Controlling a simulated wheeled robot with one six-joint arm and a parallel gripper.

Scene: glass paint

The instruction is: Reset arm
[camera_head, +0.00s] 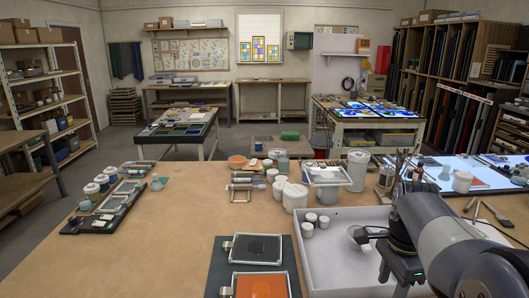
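My arm comes in from the right edge, a grey and dark arm over the right side of the workbench (170,240). Its dark end, with my gripper (400,268), hangs over the right part of a white tray (325,262). The fingertips do not show clearly, so I cannot tell whether they are open or shut, or whether they hold anything. A pale round vessel (355,232) lies in the tray just left of the arm's end; whether they touch is unclear.
Small white jars (309,222) stand in the tray's back left corner. A dark mat (228,248) with framed black and orange panels lies left of it. White canisters (295,197) stand behind. A dark rack (105,205) sits at left. The bench's middle left is clear.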

